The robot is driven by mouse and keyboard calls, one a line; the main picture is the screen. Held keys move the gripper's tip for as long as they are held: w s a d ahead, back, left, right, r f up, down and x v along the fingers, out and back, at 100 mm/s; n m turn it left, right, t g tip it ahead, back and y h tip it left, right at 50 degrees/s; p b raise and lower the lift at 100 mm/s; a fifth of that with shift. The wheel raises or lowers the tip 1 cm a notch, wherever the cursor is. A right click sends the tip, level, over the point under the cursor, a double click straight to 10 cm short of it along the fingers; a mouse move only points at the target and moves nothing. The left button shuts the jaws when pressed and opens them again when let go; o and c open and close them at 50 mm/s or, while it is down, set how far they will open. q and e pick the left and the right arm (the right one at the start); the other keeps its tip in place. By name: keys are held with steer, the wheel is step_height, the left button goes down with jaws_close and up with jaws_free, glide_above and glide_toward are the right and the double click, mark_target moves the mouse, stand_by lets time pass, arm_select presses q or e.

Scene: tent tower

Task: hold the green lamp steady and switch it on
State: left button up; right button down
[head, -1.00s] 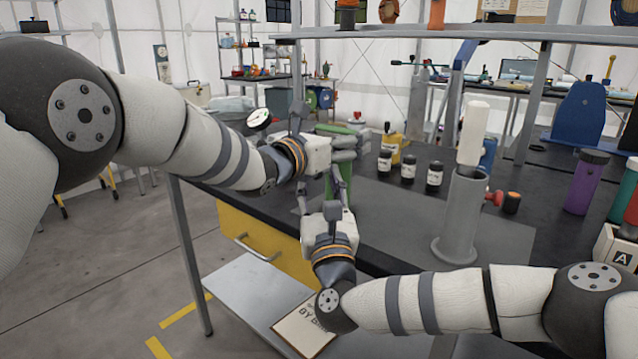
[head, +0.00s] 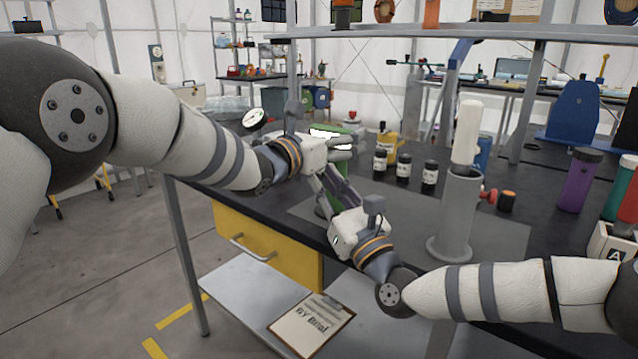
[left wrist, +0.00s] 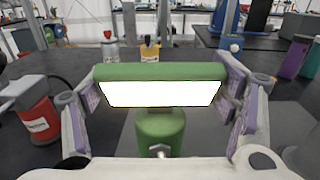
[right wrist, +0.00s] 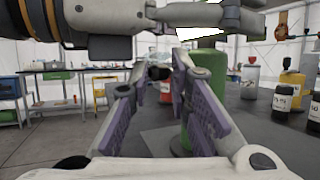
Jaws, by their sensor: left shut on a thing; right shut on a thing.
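The green lamp (head: 321,207) stands upright near the table's front edge, largely behind my grippers. In the left wrist view, the lamp (left wrist: 160,128) has a wide green head with a bright white glowing panel. My left gripper (head: 333,145) has its fingers on both sides of this head and is shut on it. My right gripper (head: 322,182) reaches up from below, beside the lamp's body. In the right wrist view, a dark knob-like piece (right wrist: 160,72) sits between its fingertips. Its link to the lamp is hard to see. The green body stands just right of the right finger.
Several dark bottles (head: 404,168) and a yellow container (head: 388,143) stand behind the lamp. A grey cylinder stand (head: 460,212) holding a white rod is to the right. A red canister (left wrist: 37,118) stands close by the left finger. A clipboard (head: 312,324) lies on the lower shelf.

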steer(key=c, duration=1.5)
jaws_free()
